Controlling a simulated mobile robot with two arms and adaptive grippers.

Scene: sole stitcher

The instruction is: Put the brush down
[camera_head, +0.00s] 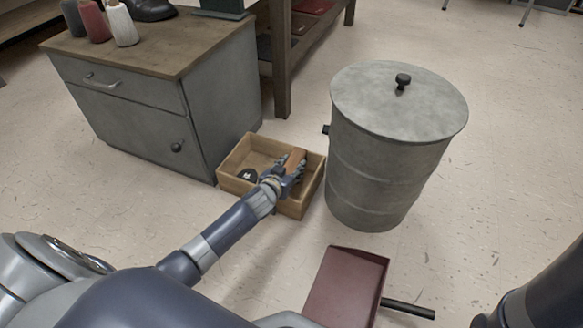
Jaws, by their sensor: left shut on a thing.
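My left gripper (285,179) is at the right part of an open wooden box (238,190) on the floor. It is shut on a brown brush (295,158), whose top shows just beyond the fingers. The gripper hides the lower part of the brush, so I cannot tell whether the brush touches the box. A small dark round item (247,175) lies in the left part of the box. My right gripper is not in view; only a dark arm part shows at the lower right.
A grey lidded metal bin (388,160) stands right of the box. A grey cabinet (135,105) with a wooden top and several spools stands at left. A dark red dustpan-like thing (345,285) with a black handle lies in front. Floor at right is clear.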

